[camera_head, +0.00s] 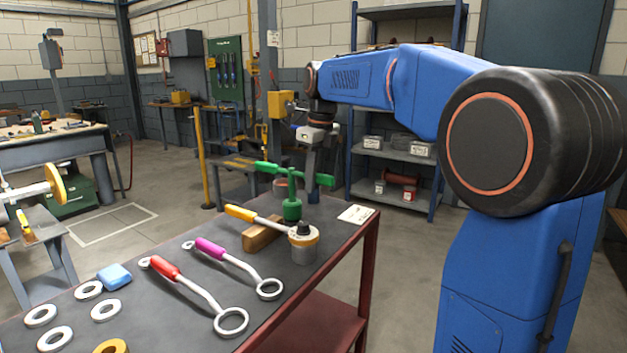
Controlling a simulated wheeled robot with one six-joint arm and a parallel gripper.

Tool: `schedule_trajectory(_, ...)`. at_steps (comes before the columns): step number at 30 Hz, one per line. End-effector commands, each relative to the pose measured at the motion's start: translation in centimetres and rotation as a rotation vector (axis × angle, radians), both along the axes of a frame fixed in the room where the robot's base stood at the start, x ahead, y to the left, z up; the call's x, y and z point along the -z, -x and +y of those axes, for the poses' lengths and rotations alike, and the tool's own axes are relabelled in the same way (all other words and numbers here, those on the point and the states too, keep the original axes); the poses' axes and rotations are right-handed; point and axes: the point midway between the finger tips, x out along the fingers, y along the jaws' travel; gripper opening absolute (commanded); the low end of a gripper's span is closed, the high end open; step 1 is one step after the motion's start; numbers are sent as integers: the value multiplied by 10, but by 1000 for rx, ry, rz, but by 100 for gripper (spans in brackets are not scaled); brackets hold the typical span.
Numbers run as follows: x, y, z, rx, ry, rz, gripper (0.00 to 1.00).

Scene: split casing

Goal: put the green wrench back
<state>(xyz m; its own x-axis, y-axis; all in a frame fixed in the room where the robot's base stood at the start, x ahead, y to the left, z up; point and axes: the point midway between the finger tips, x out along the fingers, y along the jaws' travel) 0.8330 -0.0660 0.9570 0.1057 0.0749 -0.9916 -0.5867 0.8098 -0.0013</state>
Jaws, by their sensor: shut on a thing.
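The green wrench (292,207) looks like a T-shaped tool, with a long green crossbar and an upright shaft ending in a thick green lower part. My gripper (313,187) points down at the far end of the bench and is shut on the right part of the green crossbar. The wrench's lower end shows just behind and above a round metal casing (303,247) with a yellowish band. I cannot tell whether the wrench touches the bench or the casing.
A yellow-handled wrench (240,213) lies across a wooden block (262,235) beside the casing. Purple (211,247) and red (164,267) wrenches, a blue block (114,276) and several rings lie on the dark bench top (200,325). A white card (356,214) lies near its right edge.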

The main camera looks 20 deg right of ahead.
Motion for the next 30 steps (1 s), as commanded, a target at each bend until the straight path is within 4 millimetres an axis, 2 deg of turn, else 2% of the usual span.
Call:
schedule_trajectory(24,6,0,0,0,0,-1,0)
schedule_trajectory(25,6,0,0,0,0,-1,20)
schedule_trajectory(27,6,0,0,0,0,-1,37)
schedule_trajectory(30,6,0,0,0,-1,-1,37)
